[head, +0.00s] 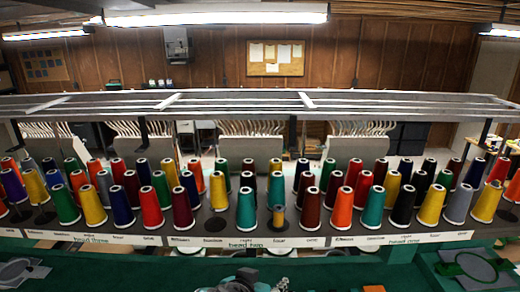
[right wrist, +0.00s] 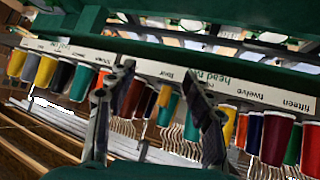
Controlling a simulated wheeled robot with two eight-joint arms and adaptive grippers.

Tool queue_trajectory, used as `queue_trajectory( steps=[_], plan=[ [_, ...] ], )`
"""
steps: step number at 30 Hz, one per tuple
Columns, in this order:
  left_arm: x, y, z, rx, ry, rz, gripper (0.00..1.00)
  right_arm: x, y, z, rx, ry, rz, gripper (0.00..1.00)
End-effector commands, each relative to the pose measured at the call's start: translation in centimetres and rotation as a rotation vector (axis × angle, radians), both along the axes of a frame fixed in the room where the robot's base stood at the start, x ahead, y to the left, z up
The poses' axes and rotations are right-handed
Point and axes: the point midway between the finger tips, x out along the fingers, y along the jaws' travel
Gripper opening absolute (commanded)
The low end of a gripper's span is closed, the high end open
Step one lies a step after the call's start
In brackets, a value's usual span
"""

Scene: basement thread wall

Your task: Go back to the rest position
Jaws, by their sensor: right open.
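My right gripper (head: 262,284) shows only in part at the bottom edge of the head view, in front of the thread rack (head: 330,236). In the right wrist view, which sees the rack upside down, my right gripper (right wrist: 158,80) has its two dark fingers spread apart, with nothing held between them. Cones and the white label strip (right wrist: 150,68) show behind the fingers. My left gripper is not in the head view.
A grey overhead frame (head: 230,104) spans the rack. Green machine surfaces with a round hoop (head: 477,267) lie in front.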

Motion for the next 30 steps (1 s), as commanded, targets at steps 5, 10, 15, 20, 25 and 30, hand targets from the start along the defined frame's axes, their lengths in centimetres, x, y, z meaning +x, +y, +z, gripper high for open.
queue_trajectory(
  steps=[5, 10, 15, 20, 25, 30],
  plan=[
    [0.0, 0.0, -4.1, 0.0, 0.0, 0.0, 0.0, -0.6, -4.0, -6.6, -0.002, 0.111, 0.027, 0.52],
    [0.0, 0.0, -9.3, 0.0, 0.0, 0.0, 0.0, -2.3, -8.5, -15.2, 0.028, 0.237, 0.087, 0.52],
    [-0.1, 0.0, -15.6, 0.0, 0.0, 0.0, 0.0, -4.8, -12.6, -25.0, 0.092, 0.318, 0.184, 0.52],
    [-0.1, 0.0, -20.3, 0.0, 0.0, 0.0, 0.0, -6.7, -14.9, -31.9, 0.144, 0.311, 0.267, 0.52],
    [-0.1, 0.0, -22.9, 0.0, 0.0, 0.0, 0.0, -7.6, -16.1, -35.6, 0.167, 0.273, 0.317, 0.52],
    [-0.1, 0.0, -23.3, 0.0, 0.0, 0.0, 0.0, -7.8, -16.4, -36.3, 0.168, 0.256, 0.335, 0.52]
  ],
)
